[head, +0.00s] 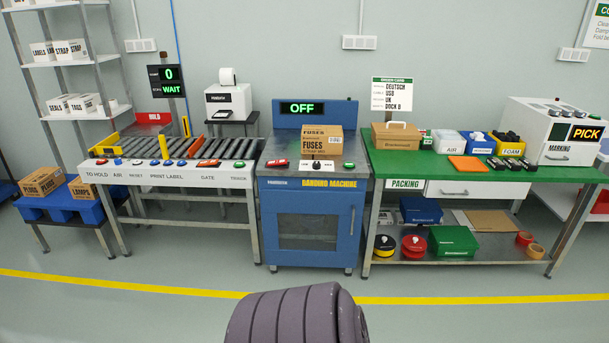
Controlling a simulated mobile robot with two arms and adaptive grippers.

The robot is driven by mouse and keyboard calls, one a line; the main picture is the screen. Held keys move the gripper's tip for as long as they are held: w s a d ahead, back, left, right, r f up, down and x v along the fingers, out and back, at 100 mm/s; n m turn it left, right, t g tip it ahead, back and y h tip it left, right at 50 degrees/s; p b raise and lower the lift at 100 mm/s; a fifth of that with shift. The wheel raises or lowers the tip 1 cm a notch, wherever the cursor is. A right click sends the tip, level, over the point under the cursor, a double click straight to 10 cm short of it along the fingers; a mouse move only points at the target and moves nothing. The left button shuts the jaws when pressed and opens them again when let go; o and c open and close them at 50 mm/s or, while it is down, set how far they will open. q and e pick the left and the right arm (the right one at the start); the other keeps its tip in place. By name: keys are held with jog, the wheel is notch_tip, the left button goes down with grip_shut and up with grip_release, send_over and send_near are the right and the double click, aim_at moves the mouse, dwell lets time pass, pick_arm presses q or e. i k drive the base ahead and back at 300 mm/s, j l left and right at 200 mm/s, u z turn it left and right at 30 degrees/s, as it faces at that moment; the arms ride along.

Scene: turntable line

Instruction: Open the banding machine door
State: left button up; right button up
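The blue banding machine (265,218) stands in the middle of the head view, between the roller line and the green packing table. Its front door (308,255) is closed flush with the cabinet and has a dark window panel (307,232). A slim vertical handle (352,220) is on the door's right side. The machine's display (302,108) reads OFF. A brown fuses box (322,147) sits on its top. A ribbed dark part of my own body shows at the bottom centre. Neither of my grippers is in view.
The roller line (180,177) stands to the left, with buttons along its front. The green-topped packing table (480,184) stands close on the right, with boxes and tape on its lower shelf. The floor (190,310) in front of the machine is clear, crossed by a yellow line (440,299).

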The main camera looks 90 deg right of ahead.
aim_at(348, 206)
jog(key=z, duration=2.85)
